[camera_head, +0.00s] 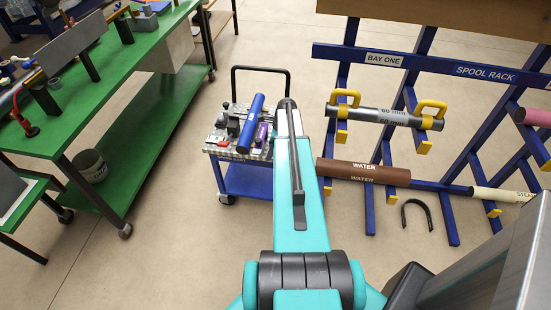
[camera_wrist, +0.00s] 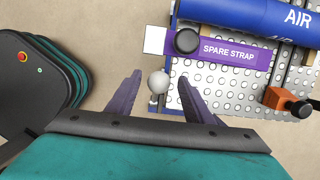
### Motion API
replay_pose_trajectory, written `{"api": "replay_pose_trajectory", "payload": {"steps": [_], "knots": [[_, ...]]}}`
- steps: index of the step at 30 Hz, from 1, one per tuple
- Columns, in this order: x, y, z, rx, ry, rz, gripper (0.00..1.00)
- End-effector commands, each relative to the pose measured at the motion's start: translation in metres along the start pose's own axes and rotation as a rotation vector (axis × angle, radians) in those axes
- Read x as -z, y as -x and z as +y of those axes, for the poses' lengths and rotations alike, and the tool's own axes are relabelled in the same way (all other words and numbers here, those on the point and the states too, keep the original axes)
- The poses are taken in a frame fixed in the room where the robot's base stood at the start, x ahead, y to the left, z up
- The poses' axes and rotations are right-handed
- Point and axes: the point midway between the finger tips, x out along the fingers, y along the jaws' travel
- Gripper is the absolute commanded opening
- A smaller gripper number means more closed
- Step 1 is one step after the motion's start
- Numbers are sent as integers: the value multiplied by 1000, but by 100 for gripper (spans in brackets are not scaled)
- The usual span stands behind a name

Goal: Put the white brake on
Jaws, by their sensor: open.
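A white ball knob (camera_wrist: 158,82), which looks like the white brake's handle, shows in the wrist view just off the edge of the cart's perforated top. A small white piece shows below it; the rest of the brake is hidden. My gripper (camera_wrist: 160,76) is open, with one purple finger on each side of the knob and a gap on both sides. I cannot tell how far the knob lies below the fingertips. In the head view my arm hides the knob and the gripper at the cart's right side.
The blue cart (camera_head: 249,182) carries a blue AIR pipe (camera_head: 252,123), a purple SPARE STRAP block (camera_wrist: 229,51) and an orange fitting (camera_wrist: 285,101). A blue spool rack (camera_head: 341,54) with pipes stands right. A green bench (camera_head: 75,115) stands left.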

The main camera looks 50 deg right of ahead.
Motion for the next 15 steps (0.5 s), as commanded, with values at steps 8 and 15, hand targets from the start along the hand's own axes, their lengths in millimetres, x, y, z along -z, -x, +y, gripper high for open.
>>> {"api": "replay_pose_trajectory", "payload": {"steps": [8,15], "knots": [[0,0,0,0,0,0,32],[0,0,0,1,0,0,21]]}}
